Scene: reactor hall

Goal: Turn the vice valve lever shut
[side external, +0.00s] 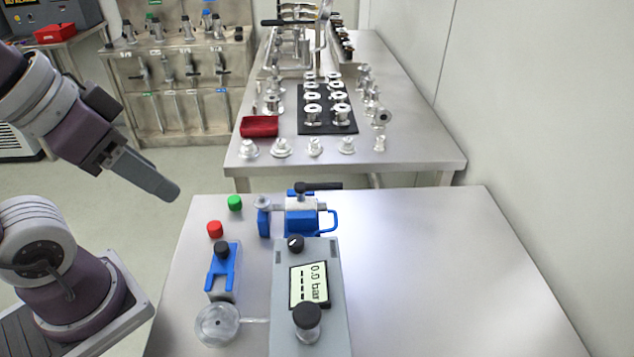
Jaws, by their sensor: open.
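A blue vice (301,223) stands on the near metal table, behind the grey instrument box. A silver valve (283,207) lies across the vice. Its black lever (322,186) sits on top and points to the right, looking roughly in line with the valve body. My gripper (172,192) is to the left of the vice, above the table's left edge, tilted down to the right. It is open and clear of the lever. The gap between its fingers is hidden from this side.
The grey box (283,322) has a display and black knobs. Red (215,229) and green (235,202) caps, a blue holder (221,270) and a round glass dish (217,324) stand left of it. The table's right half is clear. Another table (418,150) with many metal fittings stands behind.

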